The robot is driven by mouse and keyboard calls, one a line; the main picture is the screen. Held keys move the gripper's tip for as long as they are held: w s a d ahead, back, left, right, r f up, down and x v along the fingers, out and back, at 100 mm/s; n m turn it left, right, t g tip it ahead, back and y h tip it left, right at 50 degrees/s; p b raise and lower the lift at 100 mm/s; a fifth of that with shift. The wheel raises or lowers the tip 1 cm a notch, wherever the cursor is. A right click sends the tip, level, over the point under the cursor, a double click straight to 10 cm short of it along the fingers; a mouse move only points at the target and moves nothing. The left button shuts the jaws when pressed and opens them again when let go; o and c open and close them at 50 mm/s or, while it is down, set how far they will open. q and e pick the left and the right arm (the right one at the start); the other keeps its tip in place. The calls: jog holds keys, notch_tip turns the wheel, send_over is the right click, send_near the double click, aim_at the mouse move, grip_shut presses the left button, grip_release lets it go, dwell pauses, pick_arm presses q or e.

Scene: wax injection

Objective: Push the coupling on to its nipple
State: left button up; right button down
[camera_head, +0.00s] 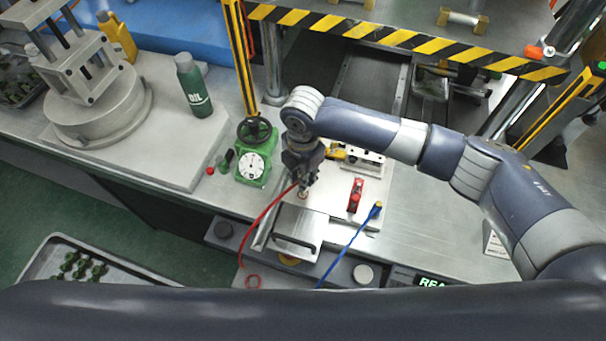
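My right arm reaches in from the right, and its gripper (305,186) points down over the light plate on the bench. A red hose (264,214) runs up from the front of the bench and ends at the gripper's fingers, which appear shut on its coupling. The coupling itself is mostly hidden. A small copper-coloured fitting (302,195) shows just below the fingertips; I cannot tell if it is the nipple or whether it touches the coupling. My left gripper is not in view.
A red clamp-like part (355,195) stands right of the gripper. A green gauge stand (252,167) is close on its left. A metal box with a handle (298,232) lies in front. A striped yellow-black beam (410,39) crosses behind. An oil bottle (194,85) stands at left.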

jog(key=shift+f+b, duration=0.7)
jog(key=shift+f, duration=0.8)
jog(key=c, duration=1.4)
grip_release()
notch_tip(320, 180, up, 12)
